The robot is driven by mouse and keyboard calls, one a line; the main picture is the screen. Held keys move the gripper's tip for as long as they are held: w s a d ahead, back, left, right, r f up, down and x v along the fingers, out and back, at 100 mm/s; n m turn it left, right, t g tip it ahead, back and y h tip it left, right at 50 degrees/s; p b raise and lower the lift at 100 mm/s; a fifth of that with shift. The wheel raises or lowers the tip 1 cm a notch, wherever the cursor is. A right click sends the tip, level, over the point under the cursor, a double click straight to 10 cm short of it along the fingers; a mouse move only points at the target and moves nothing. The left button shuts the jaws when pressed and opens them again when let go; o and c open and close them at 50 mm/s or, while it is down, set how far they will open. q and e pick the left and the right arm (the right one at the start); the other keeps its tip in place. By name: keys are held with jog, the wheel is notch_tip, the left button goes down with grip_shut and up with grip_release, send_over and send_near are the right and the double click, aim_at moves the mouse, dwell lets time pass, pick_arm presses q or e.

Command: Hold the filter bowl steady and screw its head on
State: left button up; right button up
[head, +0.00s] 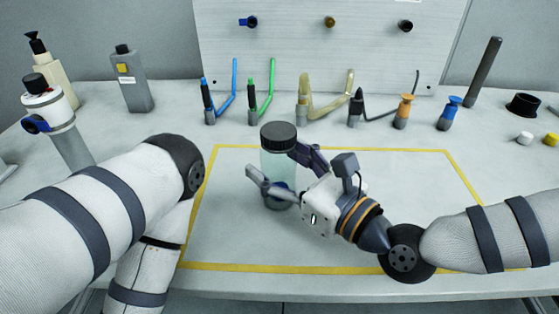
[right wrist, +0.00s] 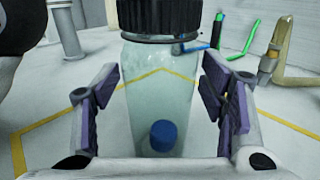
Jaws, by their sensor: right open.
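The clear, greenish filter bowl (head: 278,162) stands upright inside the yellow outline on the table. Its black ribbed head (head: 279,136) sits on top; I cannot tell how tightly it is seated. In the right wrist view the bowl (right wrist: 150,85) is between the fingers, with the head (right wrist: 160,20) above and a blue round part (right wrist: 163,135) low on the bowl. My right gripper (head: 272,166) is open, its fingers on either side of the bowl, with gaps in the wrist view (right wrist: 157,108). My left arm is at the left; its gripper is out of view.
Several tools with blue, green and orange parts (head: 404,112) stand along the back below a panel (head: 330,55). Bottles, including a grey one (head: 132,85), stand at the left. A black ring (head: 522,105) lies at the far right. The outlined area (head: 225,238) is otherwise clear.

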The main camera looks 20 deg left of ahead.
jog(key=shift+r, duration=0.2)
jog(key=shift+s+d, duration=0.1)
jog(key=shift+d, duration=0.2)
jog(key=v, duration=1)
jog(key=shift+s+d+b, duration=0.1)
jog(key=shift+d+b, duration=0.1)
jog(key=shift+b, duration=0.15)
jog(key=shift+s+d, duration=0.3)
jog(key=shift+d, duration=0.1)
